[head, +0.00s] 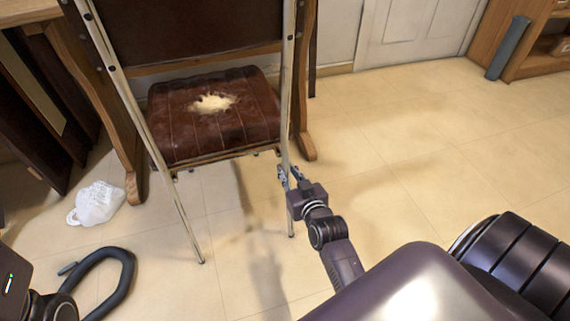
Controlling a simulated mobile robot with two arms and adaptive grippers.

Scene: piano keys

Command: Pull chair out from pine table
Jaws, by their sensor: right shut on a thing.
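The chair (218,135) stands at upper left of centre with its dark back toward me. It has a cracked brown padded seat with a torn pale patch, and pale thin metal legs. The wooden pine table (120,110) is behind and around it, with a leg on each side of the chair; most of its top is hidden or out of frame. My right gripper (287,175) is shut on the chair's right-hand metal leg, just below seat height. My left gripper is not in view; only part of my left arm shows at lower left.
A crumpled white bag (98,203) lies on the floor left of the chair. A dark curved loop (118,275) is at lower left. A grey cylinder (508,48) stands by a wooden shelf (540,60) at upper right. The tiled floor right of the chair is clear.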

